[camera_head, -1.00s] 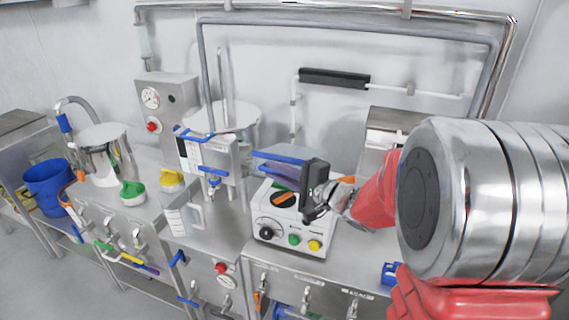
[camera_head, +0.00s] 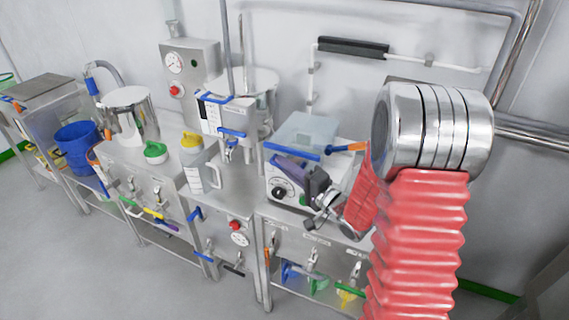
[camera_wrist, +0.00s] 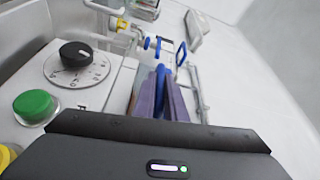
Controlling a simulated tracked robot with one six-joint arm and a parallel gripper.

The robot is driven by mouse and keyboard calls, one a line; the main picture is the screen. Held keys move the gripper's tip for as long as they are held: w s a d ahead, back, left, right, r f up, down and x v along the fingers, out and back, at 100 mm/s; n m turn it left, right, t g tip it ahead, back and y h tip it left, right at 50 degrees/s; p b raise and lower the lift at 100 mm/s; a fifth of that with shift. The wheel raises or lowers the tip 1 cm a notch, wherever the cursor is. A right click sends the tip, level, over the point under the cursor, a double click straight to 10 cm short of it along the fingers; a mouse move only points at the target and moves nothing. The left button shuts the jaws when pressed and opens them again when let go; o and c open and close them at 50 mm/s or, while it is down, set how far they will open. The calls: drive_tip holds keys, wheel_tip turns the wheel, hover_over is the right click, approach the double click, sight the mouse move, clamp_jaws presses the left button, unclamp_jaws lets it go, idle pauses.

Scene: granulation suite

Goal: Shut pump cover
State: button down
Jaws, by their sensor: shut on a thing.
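The pump (camera_head: 283,190) is a pale box with a black dial and coloured buttons on its front, on the steel bench. Its clear, bluish cover (camera_head: 310,130) is above the box, with a blue bar (camera_head: 292,151) along the near edge. My gripper (camera_head: 287,163) is at the box's upper front, just below that bar. In the wrist view, the purple fingers of my gripper (camera_wrist: 160,100) are shut on a blue strip (camera_wrist: 160,75), apparently the cover's bar. The dial (camera_wrist: 76,55) and green button (camera_wrist: 34,105) are to their left. Most of the cover's contact is hidden.
A jug (camera_head: 203,177), a steel pot (camera_head: 128,113) and a blue bucket (camera_head: 78,148) are to the left. Pipes and a black-gripped rail (camera_head: 352,47) run along the wall behind. Valves line the bench front.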

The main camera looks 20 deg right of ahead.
drive_tip(key=shift+s+a+f, duration=0.2)
drive_tip(key=shift+a+f, duration=0.05)
drive_tip(key=shift+f, duration=0.35)
drive_tip(key=c, duration=2.1)
unclamp_jaws()
drive_tip(key=shift+d+r, duration=0.1)
drive_tip(key=shift+r, duration=0.05)
drive_tip(key=shift+s+d, duration=0.25)
drive_tip(key=shift+s, duration=0.05)
drive_tip(key=v, duration=1.3)
drive_tip(key=shift+a, duration=0.1)
drive_tip(key=shift+w, duration=0.1)
